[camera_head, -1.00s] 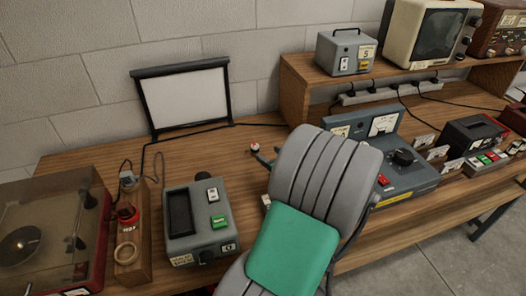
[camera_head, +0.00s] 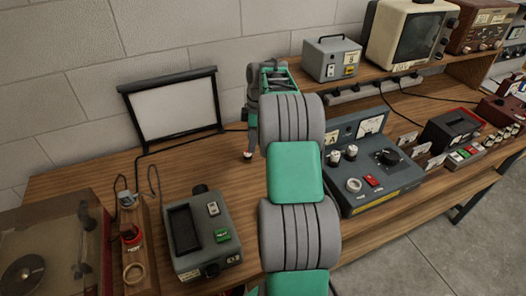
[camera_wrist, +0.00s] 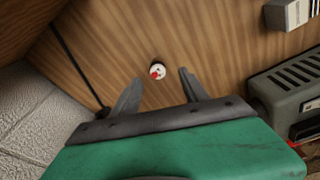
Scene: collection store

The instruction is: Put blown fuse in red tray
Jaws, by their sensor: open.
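A small white round piece with a red mark (camera_wrist: 157,71) stands on the wooden bench; it also shows in the head view (camera_head: 248,156). I take it as the fuse, but cannot tell that it is blown. In the wrist view, my gripper (camera_wrist: 159,82) is open and empty, its fingertips just short of the piece and to either side of it. In the head view, my gripper (camera_head: 252,141) points down close to the piece. A dark red container (camera_head: 499,108) is at the far right; I cannot tell whether it is the red tray.
A grey instrument (camera_head: 370,185) with white round fittings stands right of my arm. A grey box with a green button (camera_head: 205,240) stands left. A framed white panel (camera_head: 175,108) leans at the wall. A dark cable crosses the bench.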

